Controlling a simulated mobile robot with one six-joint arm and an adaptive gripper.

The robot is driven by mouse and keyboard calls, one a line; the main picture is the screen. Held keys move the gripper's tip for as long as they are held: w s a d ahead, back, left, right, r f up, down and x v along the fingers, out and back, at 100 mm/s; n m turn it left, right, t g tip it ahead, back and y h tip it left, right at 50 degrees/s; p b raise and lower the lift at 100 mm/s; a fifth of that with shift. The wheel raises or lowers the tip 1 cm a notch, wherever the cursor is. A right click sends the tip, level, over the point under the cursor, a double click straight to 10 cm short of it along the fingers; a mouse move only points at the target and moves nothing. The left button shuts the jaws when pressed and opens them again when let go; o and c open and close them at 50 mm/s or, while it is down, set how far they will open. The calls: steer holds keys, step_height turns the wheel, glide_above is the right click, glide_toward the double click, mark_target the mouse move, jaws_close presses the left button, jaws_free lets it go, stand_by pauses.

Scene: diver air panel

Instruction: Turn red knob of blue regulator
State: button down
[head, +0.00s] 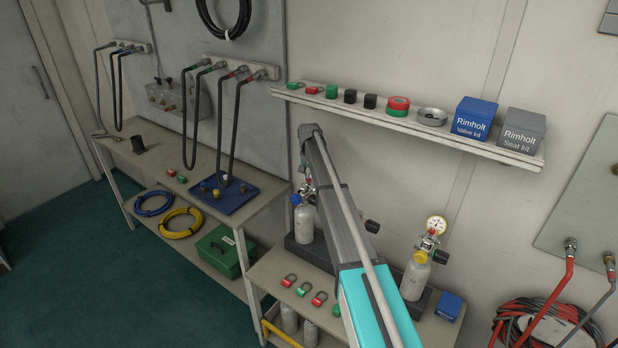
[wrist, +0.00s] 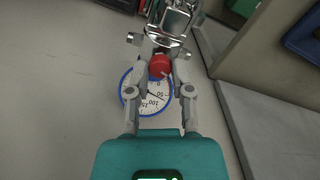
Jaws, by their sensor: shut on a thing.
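In the wrist view, my gripper (wrist: 160,62) is shut on the red knob (wrist: 159,68), with one finger on each side of it. The knob is on the blue regulator, whose metal body (wrist: 175,18) shows at the top of the wrist view. A round pressure gauge with a blue rim (wrist: 147,92) lies below the knob, partly hidden by the fingers. In the head view, the blue regulator (head: 296,200) sits on the left grey cylinder (head: 305,225).
A second cylinder (head: 415,276) with a yellow collar and gauge stands to the right on the same low bench. Several padlocks (head: 303,289) lie at its front. A blue box (head: 449,306) is at the bench's right.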

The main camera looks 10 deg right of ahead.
steer(key=n, duration=0.4)
steer(key=shift+n, duration=2)
steer(key=c, duration=0.5)
jaws_free()
steer(key=shift+m, duration=0.3)
